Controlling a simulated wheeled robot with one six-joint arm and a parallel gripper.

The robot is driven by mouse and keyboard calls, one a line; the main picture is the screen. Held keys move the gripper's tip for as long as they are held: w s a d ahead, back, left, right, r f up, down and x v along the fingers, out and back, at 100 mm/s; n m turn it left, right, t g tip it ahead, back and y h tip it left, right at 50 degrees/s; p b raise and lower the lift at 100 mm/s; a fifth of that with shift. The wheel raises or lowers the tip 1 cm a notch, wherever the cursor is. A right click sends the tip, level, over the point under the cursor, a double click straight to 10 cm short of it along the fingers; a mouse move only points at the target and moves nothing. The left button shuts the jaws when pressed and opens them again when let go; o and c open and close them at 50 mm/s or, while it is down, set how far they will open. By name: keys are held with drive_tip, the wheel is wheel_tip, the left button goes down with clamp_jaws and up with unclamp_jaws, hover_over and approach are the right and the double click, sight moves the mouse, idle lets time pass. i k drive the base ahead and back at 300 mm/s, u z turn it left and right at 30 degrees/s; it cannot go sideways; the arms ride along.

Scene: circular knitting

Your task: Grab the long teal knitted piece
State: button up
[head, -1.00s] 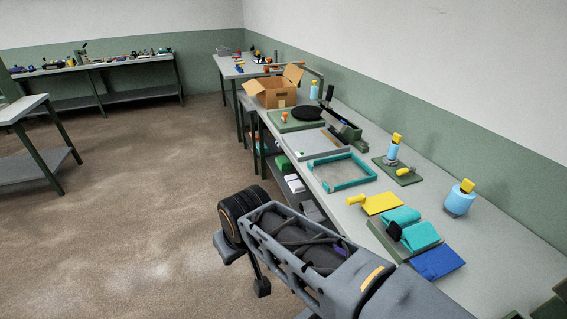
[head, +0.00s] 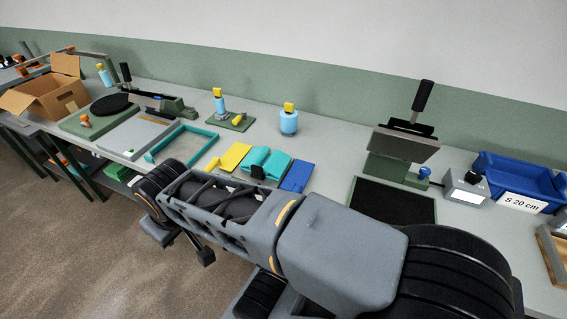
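Two teal pieces, folded or draped, lie side by side on the bench between a yellow sheet (head: 235,156) and a blue sheet (head: 297,177). The left teal piece (head: 254,156) and the right teal piece (head: 277,166) have a small black part standing at their front edge. I cannot tell which one is the long knitted piece. My gripper (head: 186,246) seems to be at the far left end of my arm, over the floor in front of the bench and apart from the teal pieces. Its fingers are too unclear to tell whether they are open.
A teal frame (head: 206,135) lies left of the yellow sheet. Blue bottles with yellow tops (head: 289,121) stand behind. A press with a black handle (head: 402,146) and a blue bin (head: 515,178) are at right. An open cardboard box (head: 52,97) is at far left.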

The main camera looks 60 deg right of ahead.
sight(257, 171)
drive_tip(key=z, duration=0.1)
drive_tip(key=k, duration=0.5)
drive_tip(key=u, duration=0.65)
drive_tip(key=i, duration=2.7)
drive_tip(key=z, duration=3.6)
